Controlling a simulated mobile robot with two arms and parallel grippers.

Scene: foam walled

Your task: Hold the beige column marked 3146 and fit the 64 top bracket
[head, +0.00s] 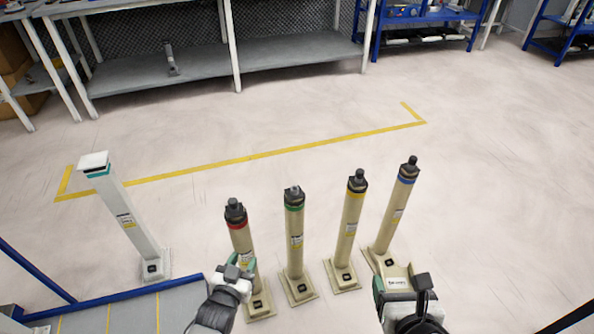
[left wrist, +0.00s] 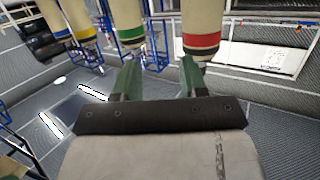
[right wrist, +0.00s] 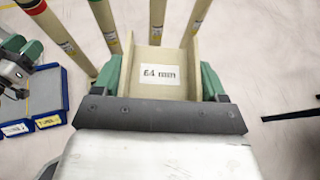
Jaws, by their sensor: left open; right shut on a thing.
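Several beige columns stand upright on floor plates, banded red (head: 240,240), green (head: 295,243), yellow (head: 349,225) and blue (head: 396,212), with dark tops. Their labels are too small to read, so I cannot tell which is 3146. The beige bracket labelled 64 mm (right wrist: 158,72) is in my right gripper (right wrist: 160,88), shut on it; in the head view the bracket (head: 397,277) is just in front of the blue-banded column's base. My left gripper (head: 238,264) is open beside the red-banded column, which shows past its fingers in the left wrist view (left wrist: 201,18).
A pale column (head: 130,220) with a teal band and white top piece stands at the left. A blue-edged grey surface (head: 120,306) lies at the lower left. Shelving (head: 200,62) lines the back. The floor between, with a yellow line (head: 260,156), is clear.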

